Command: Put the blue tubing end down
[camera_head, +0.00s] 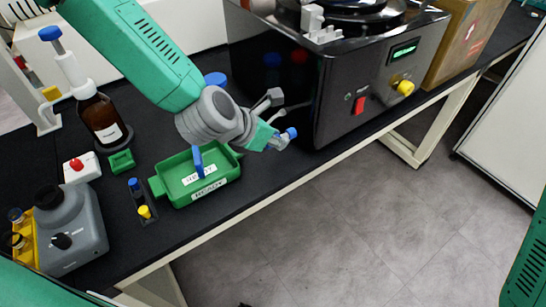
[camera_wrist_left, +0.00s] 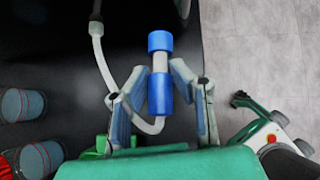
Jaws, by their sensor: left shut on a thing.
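The blue tubing end (camera_wrist_left: 160,95) shows in the left wrist view as a blue collar, a pale middle and a blue cap, between the two fingers of my left gripper (camera_wrist_left: 157,78). My left gripper is shut on it. White tubing (camera_wrist_left: 99,55) curves from its lower end up to a black fitting. In the head view, my left gripper (camera_head: 278,120) is in the air in front of the freeze dryer (camera_head: 345,85), and the blue tip of the tubing end (camera_head: 291,132) shows beside the fingers. My right gripper is out of view.
A green tray (camera_head: 210,181) with labels stands near the black bench's front edge; a blue piece shows over it. A small rack (camera_head: 145,205) with blue and yellow caps, a brown bottle (camera_head: 104,121) and a grey device (camera_head: 73,232) stand to the left.

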